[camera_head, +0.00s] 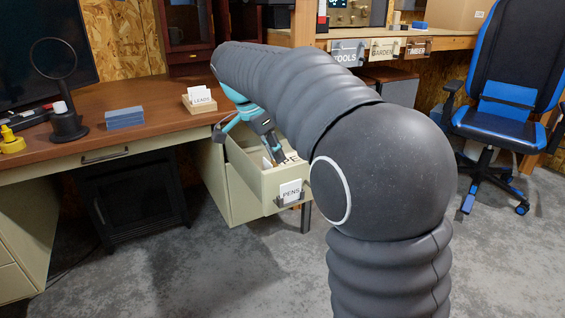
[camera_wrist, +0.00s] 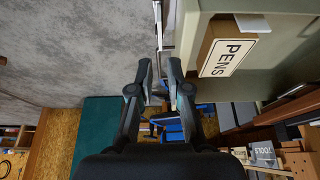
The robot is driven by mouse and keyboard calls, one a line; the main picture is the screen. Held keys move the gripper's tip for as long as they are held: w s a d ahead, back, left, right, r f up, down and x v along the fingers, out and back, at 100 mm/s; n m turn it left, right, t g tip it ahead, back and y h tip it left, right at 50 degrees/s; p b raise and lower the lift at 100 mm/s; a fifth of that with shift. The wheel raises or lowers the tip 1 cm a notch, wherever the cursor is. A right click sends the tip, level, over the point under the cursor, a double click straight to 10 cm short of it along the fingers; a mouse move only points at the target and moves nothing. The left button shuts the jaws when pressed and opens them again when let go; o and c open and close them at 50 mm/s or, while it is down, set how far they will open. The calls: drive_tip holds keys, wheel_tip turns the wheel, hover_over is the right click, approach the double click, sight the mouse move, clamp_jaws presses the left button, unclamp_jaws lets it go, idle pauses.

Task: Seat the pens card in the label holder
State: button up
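The white pens card (camera_head: 291,190) stands upright at the drawer's front face in the head view, its lettering readable. It sits between the dark side pieces of the label holder (camera_head: 304,201); its lower edge is too small to judge closely. In the wrist view the card (camera_wrist: 166,25) shows nearly edge-on as a thin pale strip beyond the fingertips. My gripper (camera_head: 275,154) is above the open drawer's front, over the card. In the wrist view my gripper (camera_wrist: 161,68) has its fingers parted, with space on both sides of the thin strip between them.
The open drawer (camera_head: 242,187) holds a brown box (camera_wrist: 212,37) with a PENS label. The desk (camera_head: 150,92) bears a LEADS card block (camera_head: 199,100), a blue block (camera_head: 124,118) and a magnifier stand (camera_head: 68,124). A blue chair (camera_head: 505,110) stands right. Floor before the drawer is clear.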

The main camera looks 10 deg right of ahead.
drive_tip(key=shift+r, duration=0.2)
drive_tip(key=s+d+f+n+t+y, duration=0.15)
drive_tip(key=s+n, duration=0.25)
drive_tip(key=s, duration=0.4)
drive_tip(key=s+d+n+t+y, duration=0.15)
drive_tip(key=s+n, duration=0.25)
drive_tip(key=s, duration=0.4)
drive_tip(key=s+d+f+n+t+y, duration=0.1)
drive_tip(key=s+f+n, duration=0.5)
drive_tip(key=s+f, duration=0.3)
drive_tip(key=s, duration=0.4)
drive_tip(key=shift+d, duration=0.25)
wheel_tip(320, 180, up, 2)
drive_tip(key=shift+r+p, duration=0.25)
drive_tip(key=shift+p, duration=0.95)
